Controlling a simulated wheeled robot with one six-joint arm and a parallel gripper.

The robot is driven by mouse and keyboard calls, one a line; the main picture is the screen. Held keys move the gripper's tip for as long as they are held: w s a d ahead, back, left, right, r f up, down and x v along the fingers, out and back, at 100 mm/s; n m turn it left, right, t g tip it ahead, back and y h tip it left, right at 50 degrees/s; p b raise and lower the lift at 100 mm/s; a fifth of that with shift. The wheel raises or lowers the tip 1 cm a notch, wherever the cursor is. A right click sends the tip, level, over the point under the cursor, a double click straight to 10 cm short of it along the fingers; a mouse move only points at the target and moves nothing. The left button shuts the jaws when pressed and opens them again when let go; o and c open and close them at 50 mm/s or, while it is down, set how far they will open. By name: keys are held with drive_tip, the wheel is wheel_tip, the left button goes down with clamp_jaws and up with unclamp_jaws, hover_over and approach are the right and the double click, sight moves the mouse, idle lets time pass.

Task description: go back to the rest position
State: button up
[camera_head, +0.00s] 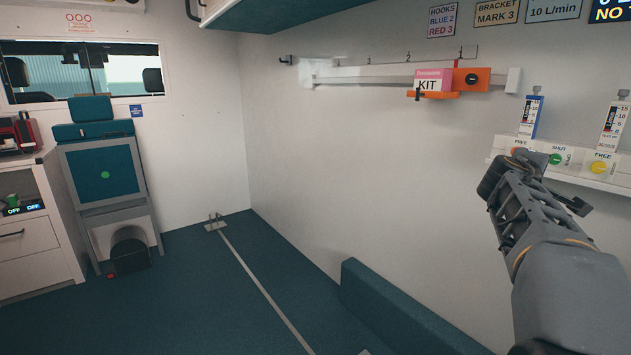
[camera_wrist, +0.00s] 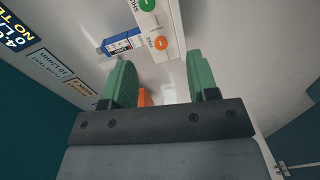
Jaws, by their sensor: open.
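My gripper (camera_wrist: 162,75) is open, its two green fingers apart with no object held between them in the wrist view. Part of something orange (camera_wrist: 144,99) shows beside the left finger; I cannot tell what it is. In the head view my grey arm reaches up from the lower right toward the valve panel (camera_head: 600,176) on the right wall; the fingers are not clear there. The panel carries a blue flowmeter (camera_head: 530,117), another flowmeter (camera_head: 611,128), a green knob (camera_head: 555,159) and a yellow knob (camera_head: 598,168).
A wall rail (camera_head: 370,80) holds an orange bracket (camera_head: 470,79) with a pink and white kit box (camera_head: 432,80). A teal seat (camera_head: 103,172) and white cabinet (camera_head: 35,240) stand left. A teal bench (camera_head: 395,305) runs along the right wall. The middle floor is clear.

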drive_tip(key=s+a+f+m+g+y+p, duration=0.1)
drive_tip(key=s+a+y+p, duration=0.3)
drive_tip(key=a+p, duration=0.5)
drive_tip(key=s+a+f+m+g+y+p, duration=0.1)
drive_tip(key=s+a+y+p, duration=0.4)
drive_tip(key=a, duration=0.8)
drive_tip(key=s+a+m+g+y+p, duration=0.3)
drive_tip(key=s+a+y+p, duration=0.2)
drive_tip(key=s+a+p, duration=0.3)
drive_tip(key=a+p, duration=0.3)
drive_tip(key=p, duration=0.2)
drive_tip(key=shift+s+f+g, duration=0.2)
drive_tip(key=shift+f+g, duration=0.1)
drive_tip(key=shift+f, duration=0.1)
drive_tip(key=shift+c, duration=0.8)
drive_tip(key=shift+d, duration=0.1)
drive_tip(key=shift+c, duration=0.3)
